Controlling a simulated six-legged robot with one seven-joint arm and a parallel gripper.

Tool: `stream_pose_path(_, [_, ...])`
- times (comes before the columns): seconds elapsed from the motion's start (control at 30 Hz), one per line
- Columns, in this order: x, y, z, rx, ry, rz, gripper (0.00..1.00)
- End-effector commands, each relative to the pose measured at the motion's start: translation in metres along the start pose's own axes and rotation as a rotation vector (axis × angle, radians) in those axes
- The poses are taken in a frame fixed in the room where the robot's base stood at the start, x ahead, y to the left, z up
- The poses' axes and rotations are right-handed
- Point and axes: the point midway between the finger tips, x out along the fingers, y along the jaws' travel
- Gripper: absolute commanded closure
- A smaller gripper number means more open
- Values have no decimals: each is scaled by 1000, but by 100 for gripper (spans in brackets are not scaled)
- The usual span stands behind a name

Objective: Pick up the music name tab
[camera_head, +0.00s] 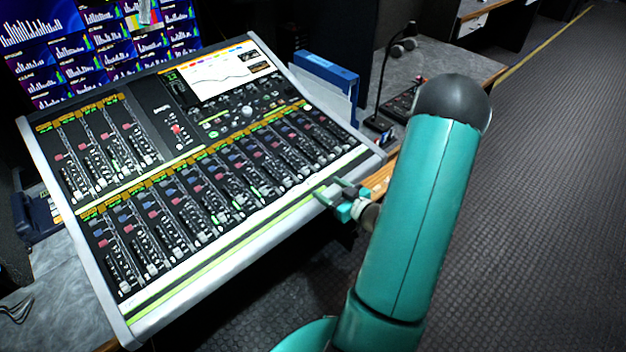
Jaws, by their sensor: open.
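A large mixing console (72,243) fills the left and middle of the view, tilted, with rows of faders. Small yellow-orange labels run in bands above the fader rows, and a pale green strip (225,252) runs along its front edge. The lettering is too small to read, so I cannot tell which piece is the music name tab. My gripper (334,190) is open at the console's front right corner, its fingers pointing left over the edge near the end of the green strip. I cannot tell whether they touch it. Nothing shows between the fingers.
Monitors (95,45) stand behind the console. A blue binder (325,70) and a thin-stemmed microphone (380,90) are at its right, on a grey desk (440,62). Dark floor (540,200) lies clear at the right. My teal arm hides part of the desk and floor.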

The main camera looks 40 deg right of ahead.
Motion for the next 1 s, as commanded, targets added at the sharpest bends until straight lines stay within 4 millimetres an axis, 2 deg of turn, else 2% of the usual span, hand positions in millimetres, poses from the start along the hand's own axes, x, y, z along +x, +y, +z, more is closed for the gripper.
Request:
stream_pose_path(0.17, [15,0,0,0,1,-2,36])
stream_pose_path(0.4, [49,0,1,-1,0,-1,36])
stream_pose_path(0.63, [52,1,1,0,-1,1,36])
stream_pose_path(0.67, [52,1,1,0,0,1,38])
stream_pose_path(0.9, [52,1,1,0,0,1,84])
stream_pose_path(1.0, [52,1,1,0,0,1,84])
